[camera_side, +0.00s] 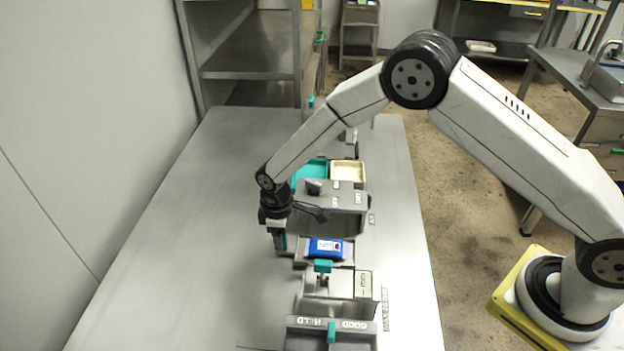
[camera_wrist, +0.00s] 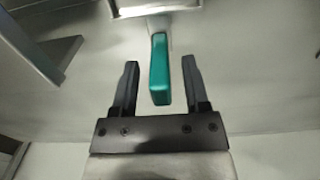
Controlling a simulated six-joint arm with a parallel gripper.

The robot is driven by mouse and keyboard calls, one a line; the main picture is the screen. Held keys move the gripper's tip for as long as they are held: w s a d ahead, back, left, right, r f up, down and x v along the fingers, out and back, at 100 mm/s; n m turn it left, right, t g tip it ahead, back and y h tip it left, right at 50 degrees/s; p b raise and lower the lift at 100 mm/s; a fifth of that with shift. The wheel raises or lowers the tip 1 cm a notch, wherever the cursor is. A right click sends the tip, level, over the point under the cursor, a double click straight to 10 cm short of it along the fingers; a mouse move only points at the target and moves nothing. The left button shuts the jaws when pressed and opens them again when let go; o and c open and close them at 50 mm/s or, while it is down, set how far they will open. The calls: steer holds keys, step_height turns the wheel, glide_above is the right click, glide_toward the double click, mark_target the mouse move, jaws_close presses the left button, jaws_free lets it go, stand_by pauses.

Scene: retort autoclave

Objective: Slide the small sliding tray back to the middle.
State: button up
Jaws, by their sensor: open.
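The small sliding tray (camera_side: 303,257) appears to be the low grey one under a blue pouch (camera_side: 325,249), between the grey autoclave box (camera_side: 343,216) and the nearer grey fixture. My gripper (camera_side: 278,245) points down at the tray's left side. In the wrist view my gripper (camera_wrist: 160,68) is open, with its two dark fingers either side of a teal upright handle (camera_wrist: 160,78). A gap shows between the handle and each finger. The handle joins a grey metal part at the top of that view. The side view partly hides this handle behind my gripper.
A teal bin (camera_side: 310,169) and a cream bin (camera_side: 348,172) stand behind the box. A nearer grey fixture (camera_side: 340,312) has a teal knob (camera_side: 323,266). A labelled grey holder (camera_side: 305,335) stands at the front. The steel table (camera_side: 190,260) is clear to the left.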

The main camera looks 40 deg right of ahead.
steer(key=shift+r, duration=3.85)
steer(key=shift+s+d+r, duration=0.2)
steer(key=shift+d+r, duration=0.2)
steer(key=shift+d, duration=0.1)
steer(key=s+d+r+m+t, duration=0.1)
steer(key=s+d+r+m, duration=0.3)
steer(key=s+d, duration=0.4)
steer(key=s+d+r+m+t, duration=0.1)
steer(key=s+d+r+m, duration=0.3)
steer(key=s+d, duration=0.5)
steer(key=shift+s+m+t, duration=0.3)
steer(key=shift+s+m, duration=0.2)
steer(key=shift+s, duration=0.75)
